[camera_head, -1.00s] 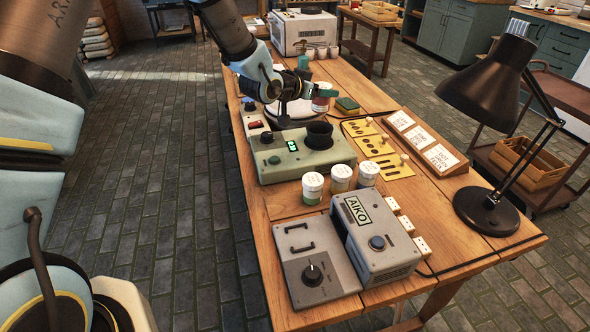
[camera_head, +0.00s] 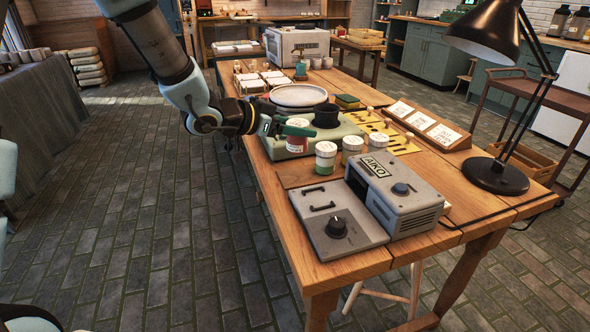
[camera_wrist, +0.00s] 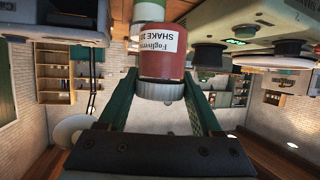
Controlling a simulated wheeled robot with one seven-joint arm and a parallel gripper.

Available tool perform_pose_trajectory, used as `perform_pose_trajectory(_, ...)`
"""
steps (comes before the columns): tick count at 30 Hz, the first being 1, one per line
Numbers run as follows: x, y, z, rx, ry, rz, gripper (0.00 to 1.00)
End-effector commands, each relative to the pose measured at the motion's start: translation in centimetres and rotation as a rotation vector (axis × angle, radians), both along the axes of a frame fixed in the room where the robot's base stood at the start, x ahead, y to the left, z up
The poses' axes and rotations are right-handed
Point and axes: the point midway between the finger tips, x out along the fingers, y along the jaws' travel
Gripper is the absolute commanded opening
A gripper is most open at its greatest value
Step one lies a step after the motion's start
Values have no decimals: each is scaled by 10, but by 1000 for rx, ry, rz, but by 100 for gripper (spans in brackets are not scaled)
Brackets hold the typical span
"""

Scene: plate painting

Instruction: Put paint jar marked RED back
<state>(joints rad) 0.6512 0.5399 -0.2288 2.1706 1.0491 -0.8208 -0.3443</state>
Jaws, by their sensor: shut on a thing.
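The red paint jar (camera_head: 297,141) has a pale lid and hangs upright in my gripper (camera_head: 299,129), left of the row of jars. In the wrist view, which is upside down, the red jar (camera_wrist: 162,62) has a white label reading "SHAKE", and the green fingers of my gripper (camera_wrist: 163,97) close on its lid. Three white-lidded jars stand on the table: a green-banded one (camera_head: 326,159), a middle one (camera_head: 352,149) and a right one (camera_head: 377,141). Whether the red jar touches anything below is hard to tell.
A grey AIKO machine (camera_head: 388,186) and its control panel (camera_head: 337,226) stand in front of the jars. A green machine with a black cup (camera_head: 327,115) is behind, with a pale round plate (camera_head: 299,96) beyond. A black lamp (camera_head: 495,174) stands at right.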

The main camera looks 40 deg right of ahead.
Motion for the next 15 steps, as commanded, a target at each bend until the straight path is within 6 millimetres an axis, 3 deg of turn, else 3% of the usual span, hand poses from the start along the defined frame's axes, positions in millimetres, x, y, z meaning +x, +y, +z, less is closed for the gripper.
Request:
perform_pose_trajectory(3,-1,0,-21,2,2,-1,0)
perform_pose_trajectory(10,0,0,-39,1,1,0,0)
perform_pose_trajectory(15,-1,-1,-63,1,3,0,0)
